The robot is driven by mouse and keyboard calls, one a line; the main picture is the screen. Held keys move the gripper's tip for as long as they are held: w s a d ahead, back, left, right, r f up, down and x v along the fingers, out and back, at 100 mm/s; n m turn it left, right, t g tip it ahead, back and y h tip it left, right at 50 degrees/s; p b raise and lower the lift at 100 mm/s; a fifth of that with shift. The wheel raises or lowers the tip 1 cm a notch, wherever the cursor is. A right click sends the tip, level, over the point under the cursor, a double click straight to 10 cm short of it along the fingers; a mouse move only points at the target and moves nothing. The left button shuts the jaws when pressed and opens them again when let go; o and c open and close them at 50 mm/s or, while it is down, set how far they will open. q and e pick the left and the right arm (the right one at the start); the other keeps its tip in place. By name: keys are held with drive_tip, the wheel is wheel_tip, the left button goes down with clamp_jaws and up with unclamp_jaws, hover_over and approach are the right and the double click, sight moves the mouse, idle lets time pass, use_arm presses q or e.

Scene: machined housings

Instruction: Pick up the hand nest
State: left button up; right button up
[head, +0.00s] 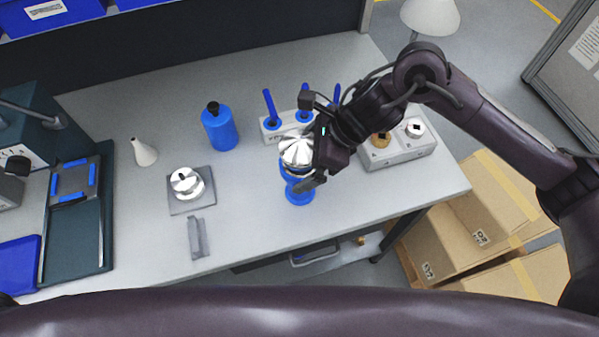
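A blue piece with a round base (298,197), which I take to be the hand nest, stands near the front edge of the bench, right of centre. A shiny silver domed housing (295,151) sits on top of it. My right gripper (303,171) is at the right side of this stack, with a dark finger across the blue part just below the housing. The gripper hides part of the blue piece, and I cannot tell whether the fingers are closed on it. My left gripper is not in view.
A grey block (271,133) with blue-handled tools stands behind the gripper. A grey fixture (398,151) is to the right. A blue bottle (219,128), a white bottle (144,152), a plate with a silver part (190,207) and a grey bracket (197,238) are left.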

drive_tip(key=c, duration=1.3)
drive_tip(key=shift+c, duration=0.7)
drive_tip(key=shift+w, duration=0.1)
